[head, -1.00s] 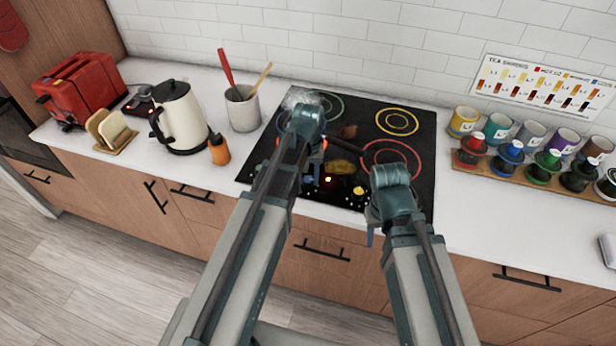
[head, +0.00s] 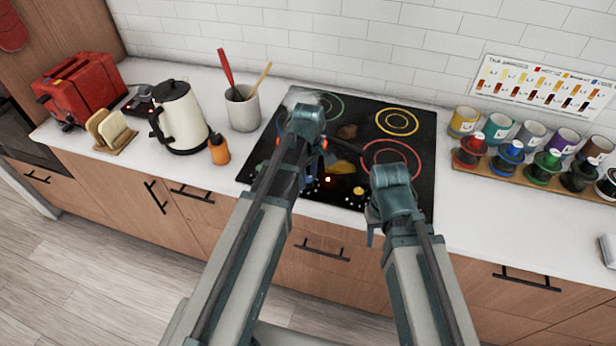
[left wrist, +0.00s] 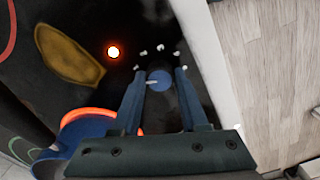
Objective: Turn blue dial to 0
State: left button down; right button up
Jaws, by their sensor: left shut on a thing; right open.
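The blue dial (left wrist: 160,80) lies on the black stovetop near its front edge, with a pale pointer on it aimed left in the left wrist view. White marks ring its far side. My left gripper (left wrist: 159,72) has its two fingers on either side of the dial and is shut on it. In the head view the left gripper (head: 309,180) is low over the front of the stovetop (head: 420,130), mostly hidden by its own arm. My right gripper (head: 371,236) is at the stovetop's front right, open, largely hidden behind its wrist.
A glowing orange light (left wrist: 113,51) is beside the dial. A brown-yellow patty (left wrist: 68,57) and a blue item with an orange rim (left wrist: 85,130) are close by. A kettle (head: 180,118) and orange bottle (head: 219,150) stand left; several cups and colored-topped containers stand right.

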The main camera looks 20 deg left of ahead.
aim_at(308, 179)
pick_arm(q)
jog(key=shift+n, duration=2.3)
jog(key=shift+c, duration=2.2)
grip_release()
jog(key=shift+r, duration=0.15)
notch_tip(308, 179, up, 14)
jog(key=p, duration=1.4)
jog(key=shift+f, duration=0.25)
